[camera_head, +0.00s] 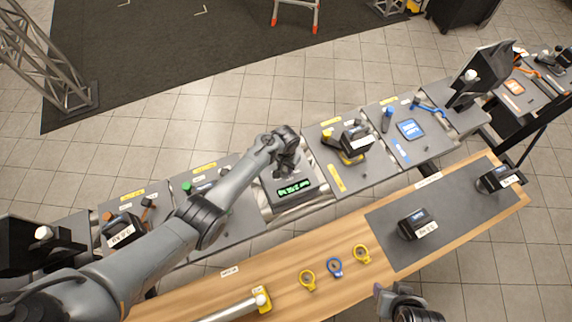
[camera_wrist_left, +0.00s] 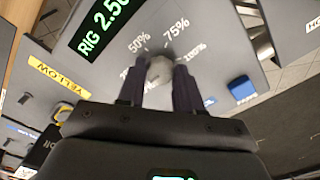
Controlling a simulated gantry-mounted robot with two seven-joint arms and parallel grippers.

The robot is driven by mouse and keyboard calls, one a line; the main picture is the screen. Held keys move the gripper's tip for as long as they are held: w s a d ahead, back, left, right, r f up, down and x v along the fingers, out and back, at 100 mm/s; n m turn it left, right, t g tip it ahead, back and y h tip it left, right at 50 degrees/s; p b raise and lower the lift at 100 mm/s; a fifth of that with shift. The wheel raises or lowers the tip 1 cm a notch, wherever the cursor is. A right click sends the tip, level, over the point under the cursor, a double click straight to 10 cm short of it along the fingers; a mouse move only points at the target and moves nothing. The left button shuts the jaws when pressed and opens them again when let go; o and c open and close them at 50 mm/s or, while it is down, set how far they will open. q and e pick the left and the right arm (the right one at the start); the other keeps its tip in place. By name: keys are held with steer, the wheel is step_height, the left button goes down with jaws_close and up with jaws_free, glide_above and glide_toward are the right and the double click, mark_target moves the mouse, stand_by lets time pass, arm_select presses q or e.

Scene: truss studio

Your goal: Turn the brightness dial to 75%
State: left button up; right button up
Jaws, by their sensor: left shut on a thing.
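The brightness dial is a pale grey knob (camera_wrist_left: 160,69) in the left wrist view, with the printed marks 50%, 75% and 100% around its far side. My left gripper (camera_wrist_left: 158,90) is shut on the dial, one dark finger on each side of it. In the head view my left gripper (camera_head: 287,168) is over the grey console panel (camera_head: 268,195) with a green lit display (camera_head: 294,188), and hides the dial there. I cannot tell exactly which mark the dial points to. My right gripper (camera_head: 405,305) is at the bottom edge, its fingers unclear.
A row of grey panels with labels, knobs and black devices runs to both sides. A blue button (camera_wrist_left: 241,88) is right of the dial. On the wooden bench (camera_head: 225,290) lie yellow and blue rings (camera_head: 335,267) and a dark mat (camera_head: 385,222) with two black boxes.

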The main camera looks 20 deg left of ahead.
arm_select(q)
steer(key=m, duration=0.3)
steer(key=shift+m, duration=0.4)
steer(key=m, duration=0.4)
steer(key=shift+m, duration=0.3)
steer(key=m, duration=0.3)
steer(key=shift+m+b, duration=0.3)
steer(key=m+b, duration=0.1)
steer(key=m, duration=0.3)
steer(key=shift+f+m, duration=0.1)
steer(key=shift+m, duration=0.2)
steer(key=m+b, duration=0.1)
steer(key=m, duration=0.1)
steer(key=shift+m, duration=0.3)
steer(key=m+b, duration=0.2)
steer(key=m, duration=0.1)
steer(key=shift+m, duration=0.3)
steer(key=m+b, duration=0.3)
steer(key=m, duration=0.2)
steer(key=shift+b, duration=0.4)
steer(key=shift+m+b, duration=0.6)
steer(key=shift+m, duration=0.3)
